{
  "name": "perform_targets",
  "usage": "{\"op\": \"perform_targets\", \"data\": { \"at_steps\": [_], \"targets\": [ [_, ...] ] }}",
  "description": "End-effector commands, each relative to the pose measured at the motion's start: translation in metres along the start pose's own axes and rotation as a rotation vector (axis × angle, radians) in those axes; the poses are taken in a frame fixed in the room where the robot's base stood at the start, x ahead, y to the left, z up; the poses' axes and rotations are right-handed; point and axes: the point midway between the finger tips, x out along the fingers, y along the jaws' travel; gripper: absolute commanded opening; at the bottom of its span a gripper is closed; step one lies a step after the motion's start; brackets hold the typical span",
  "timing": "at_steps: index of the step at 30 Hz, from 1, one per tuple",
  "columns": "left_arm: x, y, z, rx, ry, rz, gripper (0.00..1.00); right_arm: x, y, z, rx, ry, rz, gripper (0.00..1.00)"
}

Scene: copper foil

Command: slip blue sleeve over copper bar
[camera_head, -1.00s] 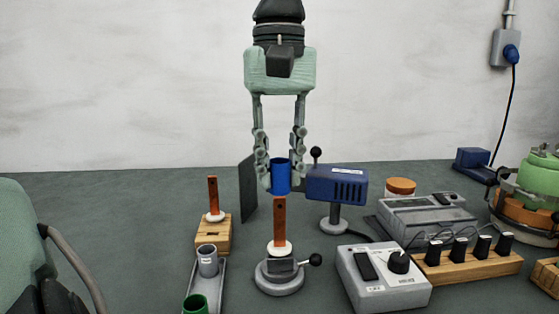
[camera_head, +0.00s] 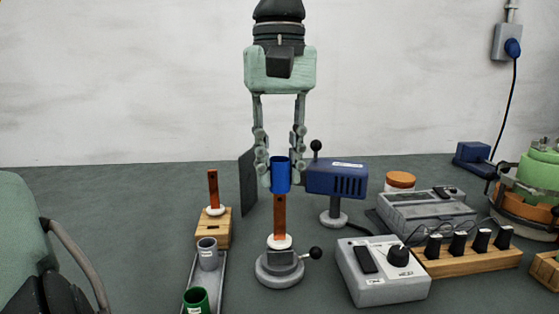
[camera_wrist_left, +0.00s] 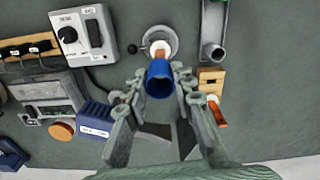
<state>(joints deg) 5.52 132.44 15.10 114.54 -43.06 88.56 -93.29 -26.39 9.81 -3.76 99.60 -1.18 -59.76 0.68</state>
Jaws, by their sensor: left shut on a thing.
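My left gripper (camera_head: 280,172) is shut on the blue sleeve (camera_head: 281,175) and holds it upright. The copper bar (camera_head: 280,216) stands upright on a round grey clamp base (camera_head: 279,268) with a white collar (camera_head: 279,241) at its foot. The sleeve's lower rim meets the upper end of the visible bar in the head view; whether it is around the bar or in front of it, I cannot tell. In the left wrist view the sleeve (camera_wrist_left: 159,79) is between the fingers, with the white collar (camera_wrist_left: 160,47) beyond it. My right gripper is not in view.
A blue heat tool (camera_head: 337,180) stands close on the right, beside the fingers. A dark plate (camera_head: 248,182) is close on the left. Another copper bar (camera_head: 213,190) stands on a wooden block. A tray holds grey (camera_head: 207,252) and green (camera_head: 196,300) sleeves. A control box (camera_head: 383,272) stands front right.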

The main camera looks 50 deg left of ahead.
Motion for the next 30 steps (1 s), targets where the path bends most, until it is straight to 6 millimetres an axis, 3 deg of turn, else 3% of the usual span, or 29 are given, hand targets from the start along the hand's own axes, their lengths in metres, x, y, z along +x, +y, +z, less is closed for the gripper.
{"op": "perform_targets", "data": {
  "at_steps": [30],
  "targets": [
    [0.022,0.000,0.000,0.001,0.000,0.000,0.15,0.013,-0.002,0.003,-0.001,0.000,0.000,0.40]
  ]
}}
